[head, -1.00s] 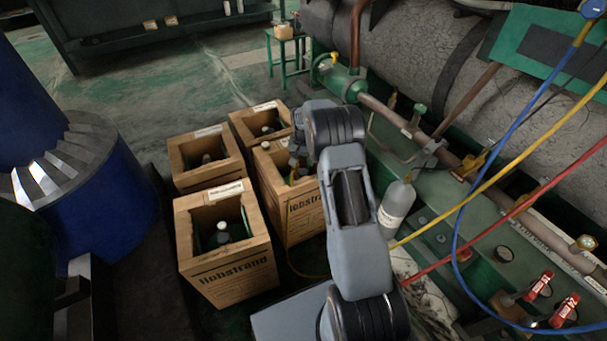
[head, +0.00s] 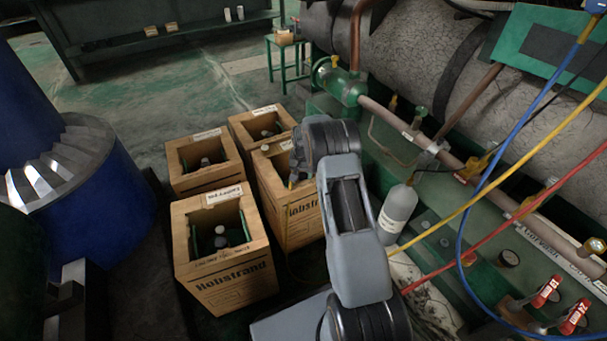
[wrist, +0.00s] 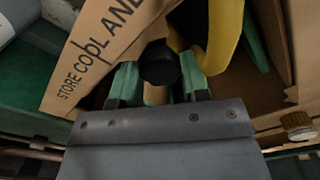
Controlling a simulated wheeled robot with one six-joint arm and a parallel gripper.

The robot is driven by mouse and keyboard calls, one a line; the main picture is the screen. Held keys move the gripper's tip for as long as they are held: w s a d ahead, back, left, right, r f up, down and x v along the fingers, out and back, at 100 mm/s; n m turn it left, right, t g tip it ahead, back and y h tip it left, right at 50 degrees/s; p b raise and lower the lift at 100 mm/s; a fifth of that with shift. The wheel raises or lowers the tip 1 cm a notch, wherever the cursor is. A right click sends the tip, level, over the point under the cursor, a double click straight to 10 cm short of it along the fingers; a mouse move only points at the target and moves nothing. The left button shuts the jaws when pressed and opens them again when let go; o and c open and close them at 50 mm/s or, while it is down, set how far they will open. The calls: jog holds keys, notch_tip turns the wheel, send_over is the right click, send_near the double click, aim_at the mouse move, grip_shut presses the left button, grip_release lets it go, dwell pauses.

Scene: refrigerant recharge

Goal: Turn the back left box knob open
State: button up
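The back left box (head: 180,180) is an open-topped brown box. The dark top of a bottle, with its knob (head: 205,161), shows inside it, and whether the knob is open cannot be seen. My gripper (head: 297,168) is away from it to the right, low over the front right box (head: 285,230), and largely hidden by my arm. In the wrist view, my gripper's green fingers (wrist: 160,82) stand apart on either side of a black round knob (wrist: 160,62). Whether they touch it is unclear. A yellow hose (wrist: 224,35) runs close by.
The front left box (head: 235,280) and back right box (head: 250,123) also hold bottles. A grey cylinder (head: 397,212) stands right of my arm beside green machinery with pipes (head: 400,120). Blue, yellow and red hoses cross the right side. Free floor lies behind the boxes.

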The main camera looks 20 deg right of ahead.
jog(key=c, duration=0.3)
jog(key=shift+c, duration=0.2)
